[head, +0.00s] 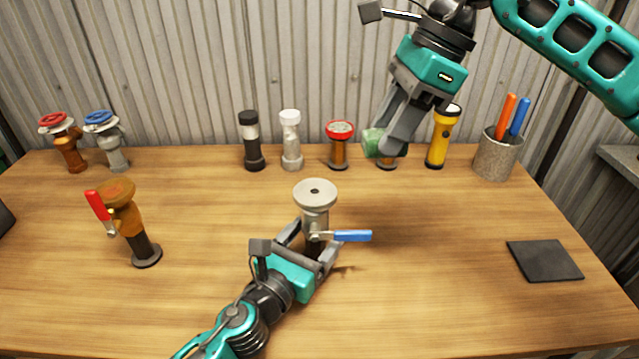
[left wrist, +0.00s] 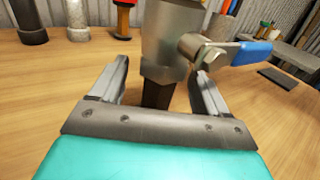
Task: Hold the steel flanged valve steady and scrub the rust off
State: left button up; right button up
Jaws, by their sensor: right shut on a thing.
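The steel flanged valve (head: 316,196) stands upright near the table's middle, with a round flange on top and a blue lever (head: 352,236) pointing right. Its grey body (left wrist: 170,40) and dark lower post fill the middle of the left wrist view. My left gripper (head: 312,248) has its fingers on either side of the dark post. Gaps show between fingers and post in the left wrist view (left wrist: 160,78), so it is open around it. My right gripper (head: 388,138) is shut on a green scrubber (head: 372,142), raised above the back of the table, apart from the valve.
A rusty valve with a red lever (head: 125,210) stands at left. Two valves with red (head: 65,140) and blue (head: 107,138) handwheels, several cylindrical items and a yellow flashlight (head: 437,140) line the back. A pen cup (head: 496,157) and black mat (head: 544,260) are at right.

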pick_arm(q)
jog(key=shift+o, duration=0.2)
jog(key=shift+f, duration=0.1)
jog(key=shift+s+a+f, duration=0.1)
jog(key=shift+s+a, duration=0.2)
jog(key=shift+s, duration=0.15)
jog(key=v, duration=1.1)
